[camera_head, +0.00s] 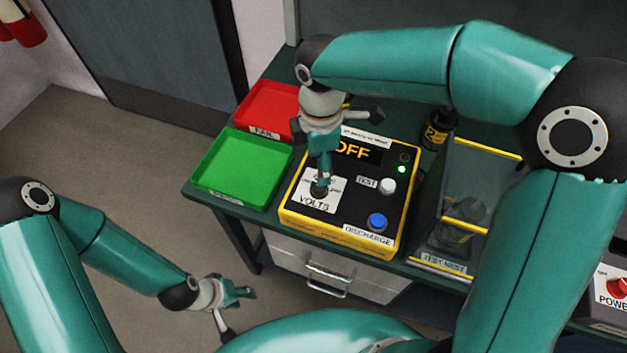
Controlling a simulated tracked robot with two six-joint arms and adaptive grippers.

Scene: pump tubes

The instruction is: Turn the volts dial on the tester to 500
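The yellow and black tester (340,235) sits on the dark green bench, its display reading OFF. Its VOLTS dial (320,190) is a dark knob on a white plate, partly hidden by my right gripper. My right gripper (323,172) points down onto the dial; its fingertips are at the knob, but I cannot tell whether they are closed on it. The dial's pointer and scale numbers are not readable. My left gripper (238,312) is open and empty, low at the left, in front of the bench and away from the tester.
A green tray (240,170) and a red tray labelled RAN or similar (268,108) lie left of the tester. The tester has a white TEST button (387,186), a blue DISCHARGE button (376,221) and a lit green lamp (401,169). A clear, yellow-edged enclosure (465,222) stands at right.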

